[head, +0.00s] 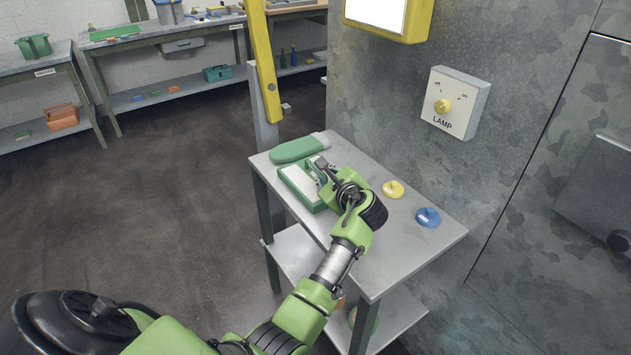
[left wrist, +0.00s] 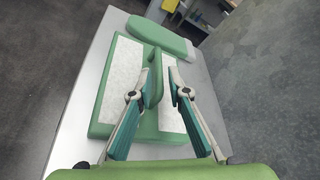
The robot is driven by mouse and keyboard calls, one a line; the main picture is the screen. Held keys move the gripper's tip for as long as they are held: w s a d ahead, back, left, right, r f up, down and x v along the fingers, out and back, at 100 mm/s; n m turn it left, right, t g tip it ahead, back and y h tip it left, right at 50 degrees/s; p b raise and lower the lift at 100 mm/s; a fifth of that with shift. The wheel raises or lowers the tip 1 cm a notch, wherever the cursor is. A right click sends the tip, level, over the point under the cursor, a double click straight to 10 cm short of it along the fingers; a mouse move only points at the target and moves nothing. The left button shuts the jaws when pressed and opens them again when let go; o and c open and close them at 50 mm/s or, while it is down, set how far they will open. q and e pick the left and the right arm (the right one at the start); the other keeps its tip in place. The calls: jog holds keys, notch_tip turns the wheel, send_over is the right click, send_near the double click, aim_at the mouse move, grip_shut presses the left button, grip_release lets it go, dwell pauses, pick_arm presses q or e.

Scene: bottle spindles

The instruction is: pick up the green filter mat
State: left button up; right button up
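The green filter mat (head: 296,185) lies on the grey side table. It is a green frame with two white panels and a raised green grip across its middle. It fills the middle of the left wrist view (left wrist: 104,131). My left gripper (head: 325,168) is above the mat's right part, partly hiding it. In the left wrist view its fingers (left wrist: 165,76) are apart, with a narrow gap over the right white panel. The raised grip shows at the left finger's tip; I cannot tell whether they touch. My right gripper is not in view.
A green bottle-shaped piece (head: 298,148) lies just behind the mat. A yellow knob (head: 393,189) and a blue knob (head: 428,217) are on the table (head: 405,240) to the right. A grey wall with a lamp switch (head: 455,102) stands behind them.

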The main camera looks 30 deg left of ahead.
aim_at(317, 169)
pick_arm(q)
jog(key=shift+w+a, duration=0.15)
jog(key=shift+a, duration=0.15)
jog(key=x, duration=0.3)
jog(key=shift+w+a+f, duration=0.1)
jog(key=shift+a+f, duration=0.15)
jog(key=shift+a, duration=0.05)
jog(key=shift+w+a+f, duration=0.15)
jog(key=shift+w+a, duration=0.15)
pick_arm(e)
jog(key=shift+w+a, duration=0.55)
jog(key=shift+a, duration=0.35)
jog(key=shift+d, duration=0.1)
pick_arm(q)
grip_shut()
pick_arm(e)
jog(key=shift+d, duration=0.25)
